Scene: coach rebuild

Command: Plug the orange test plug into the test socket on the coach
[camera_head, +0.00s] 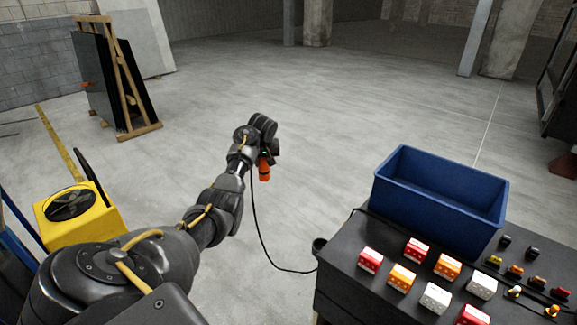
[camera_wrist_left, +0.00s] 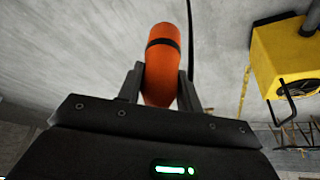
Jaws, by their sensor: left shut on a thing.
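The orange test plug (camera_head: 264,170) is a short orange cylinder, held out over the bare floor in the head view. In the left wrist view the plug (camera_wrist_left: 162,70) shows a black band and sits between the two dark fingers. My left gripper (camera_head: 268,156) is shut on it; the fingers also show in the left wrist view (camera_wrist_left: 160,88). A black cable (camera_head: 262,235) hangs from the plug and runs to the dark bench at the lower right. The coach and its test socket cannot be made out in either view. My right gripper is not in view.
A dark bench (camera_head: 345,262) at the lower right carries a blue crate (camera_head: 440,205) and several red, orange and white blocks. A yellow machine (camera_head: 95,222) stands at the left, below a wooden rack (camera_head: 138,128) with dark panels. The middle floor is clear.

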